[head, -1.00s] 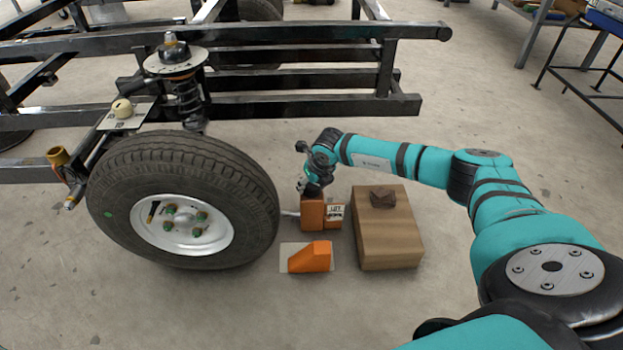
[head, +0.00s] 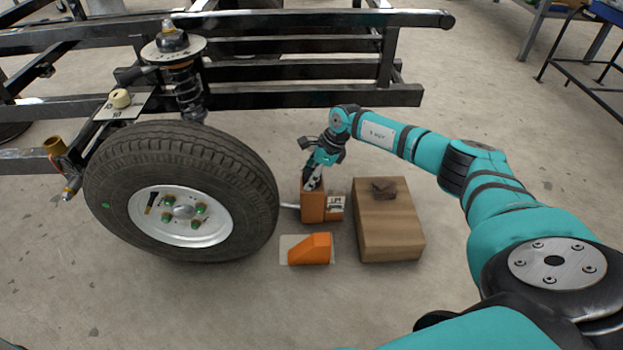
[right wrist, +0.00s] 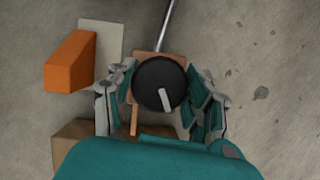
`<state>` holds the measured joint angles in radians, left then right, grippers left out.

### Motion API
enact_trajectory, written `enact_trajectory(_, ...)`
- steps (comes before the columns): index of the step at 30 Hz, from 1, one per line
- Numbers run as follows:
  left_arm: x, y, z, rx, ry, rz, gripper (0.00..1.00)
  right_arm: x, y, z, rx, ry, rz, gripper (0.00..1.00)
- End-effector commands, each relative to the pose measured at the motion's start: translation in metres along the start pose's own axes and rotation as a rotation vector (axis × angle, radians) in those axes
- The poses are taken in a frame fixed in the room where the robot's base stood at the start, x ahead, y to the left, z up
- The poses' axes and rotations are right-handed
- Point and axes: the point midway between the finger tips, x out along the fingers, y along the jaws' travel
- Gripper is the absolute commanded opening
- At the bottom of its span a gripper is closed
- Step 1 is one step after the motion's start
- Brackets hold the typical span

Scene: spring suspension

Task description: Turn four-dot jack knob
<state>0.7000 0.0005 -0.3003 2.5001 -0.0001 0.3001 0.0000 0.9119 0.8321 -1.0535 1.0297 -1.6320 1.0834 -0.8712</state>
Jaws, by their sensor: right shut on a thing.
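The orange jack (head: 313,208) stands on the floor just right of the wheel, with a small white label on its right side. Its round black knob (right wrist: 158,86) with a white pointer mark shows in the right wrist view. The pointer aims toward the lower right. My right gripper (head: 313,184) is above the jack, and in the right wrist view (right wrist: 161,80) its fingers are on both sides of the knob, shut on it. I cannot make out any dots. The knob is hidden by the gripper in the head view. My left gripper is not in view.
The wheel (head: 245,200) and black frame (head: 310,98) stand left of and behind the jack. A wooden block (head: 388,235) is to its right. An orange wedge (head: 315,249) lies in front on a pale plate. A metal rod (right wrist: 168,22) runs from the jack. Open floor lies around.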

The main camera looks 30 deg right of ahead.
Motion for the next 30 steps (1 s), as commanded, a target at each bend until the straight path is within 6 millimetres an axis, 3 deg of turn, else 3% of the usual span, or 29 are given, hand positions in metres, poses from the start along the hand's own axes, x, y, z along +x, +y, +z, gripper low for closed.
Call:
enact_trajectory(18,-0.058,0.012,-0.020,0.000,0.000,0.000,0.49,0.005,0.000,-0.002,-0.541,0.003,0.225,0.19)
enact_trajectory(30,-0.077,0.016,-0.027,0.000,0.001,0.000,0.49,0.002,0.001,-0.002,-0.855,0.006,0.357,0.19)
